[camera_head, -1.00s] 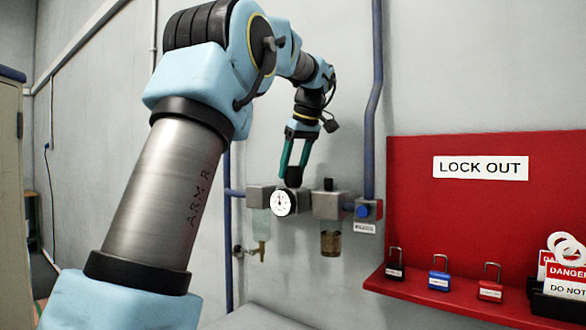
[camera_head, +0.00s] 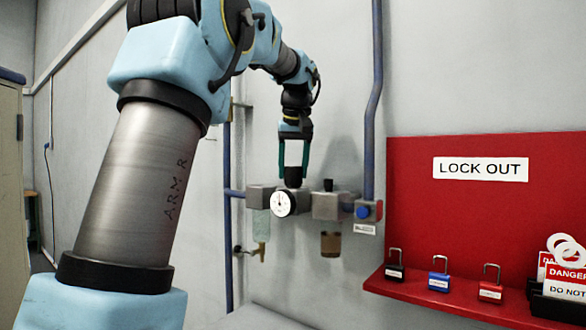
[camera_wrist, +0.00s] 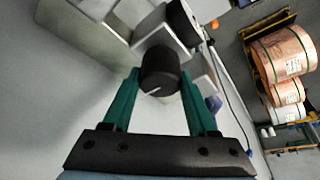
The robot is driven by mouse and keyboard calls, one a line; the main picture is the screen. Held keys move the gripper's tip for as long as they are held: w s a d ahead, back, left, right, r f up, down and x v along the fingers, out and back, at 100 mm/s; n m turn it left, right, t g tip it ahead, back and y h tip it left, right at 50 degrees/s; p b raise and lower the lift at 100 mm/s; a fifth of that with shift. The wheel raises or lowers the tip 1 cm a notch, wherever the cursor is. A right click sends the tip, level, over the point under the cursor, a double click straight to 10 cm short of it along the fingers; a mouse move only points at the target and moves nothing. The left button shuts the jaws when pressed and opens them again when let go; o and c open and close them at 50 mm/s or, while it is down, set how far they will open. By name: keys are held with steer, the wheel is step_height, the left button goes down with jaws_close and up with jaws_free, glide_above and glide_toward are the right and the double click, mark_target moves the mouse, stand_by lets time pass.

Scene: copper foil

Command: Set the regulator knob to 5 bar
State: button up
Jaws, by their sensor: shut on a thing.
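The black regulator knob (camera_head: 293,177) stands on top of the wall-mounted air unit, above the round white gauge (camera_head: 284,203). My gripper (camera_head: 293,172) points down from above, its green fingers on either side of the knob and shut on it. In the wrist view the knob (camera_wrist: 160,72) sits between the two fingertips, with a white mark line on its top. The gauge needle is too small to read for a value.
A second, smaller black knob (camera_head: 328,185) stands on the block to the right, with a brown bowl (camera_head: 330,243) below. A blue button (camera_head: 363,212) is further right. The red lockout board (camera_head: 470,200) holds several padlocks. Blue pipes run up the wall.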

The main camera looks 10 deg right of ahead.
stand_by(0.3)
steer(key=o, duration=1.4)
steer(key=v, duration=1)
steer(key=shift+s+r, duration=0.15)
steer(key=shift+r, duration=0.2)
